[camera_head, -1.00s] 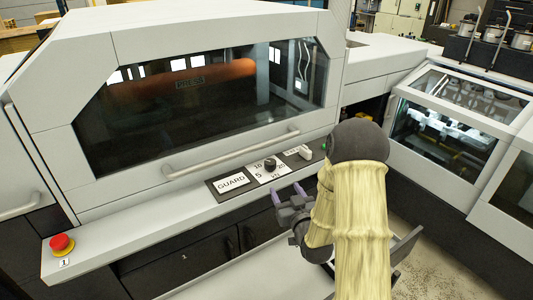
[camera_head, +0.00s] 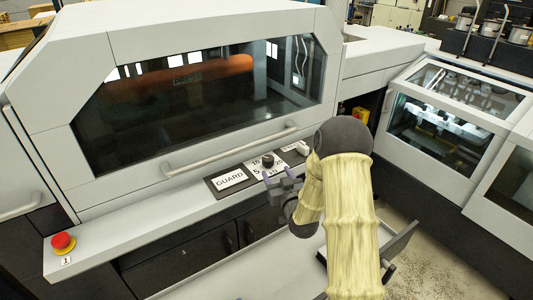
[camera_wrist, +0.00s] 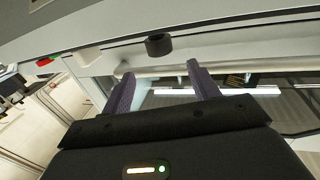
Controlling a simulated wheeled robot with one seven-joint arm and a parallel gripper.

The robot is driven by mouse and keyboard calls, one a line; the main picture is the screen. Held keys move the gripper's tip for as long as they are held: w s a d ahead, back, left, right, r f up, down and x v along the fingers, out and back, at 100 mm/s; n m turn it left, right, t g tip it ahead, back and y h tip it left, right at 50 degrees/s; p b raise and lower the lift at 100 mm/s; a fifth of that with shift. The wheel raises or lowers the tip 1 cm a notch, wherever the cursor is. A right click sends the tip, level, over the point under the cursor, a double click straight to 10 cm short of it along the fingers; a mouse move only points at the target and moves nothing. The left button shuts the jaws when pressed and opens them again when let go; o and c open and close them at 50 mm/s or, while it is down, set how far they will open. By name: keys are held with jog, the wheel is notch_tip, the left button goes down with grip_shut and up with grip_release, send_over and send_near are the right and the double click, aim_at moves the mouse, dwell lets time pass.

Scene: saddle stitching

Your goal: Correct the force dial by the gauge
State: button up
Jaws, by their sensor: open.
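The force dial is a black knob (camera_head: 268,160) on a white scale plate (camera_head: 279,171) with printed numbers, on the front ledge of the press. My gripper (camera_head: 279,180) is open and empty, just in front of the dial, and partly covers the plate. In the wrist view the knob (camera_wrist: 158,44) is beyond and roughly between the two purple fingertips (camera_wrist: 161,68), apart from them. The knob's pointer is too small to read. I cannot make out a gauge reading in either view.
A GUARD label (camera_head: 230,179) is left of the dial, and a small light control (camera_head: 302,148) is right of it. A grab handle (camera_head: 232,152) runs above the ledge. A red stop button (camera_head: 62,242) stands at the far left. A tray (camera_head: 235,265) lies below.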

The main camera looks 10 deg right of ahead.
aim_at(268, 161)
jog(key=w+p, duration=0.1)
jog(key=w, duration=0.2)
jog(key=w+a+p, duration=0.1)
jog(key=w, duration=0.3)
jog(key=w+p, duration=0.1)
jog(key=w, duration=0.3)
jog(key=shift+w+a, duration=0.1)
jog(key=shift+a, duration=0.15)
jog(key=c, duration=1)
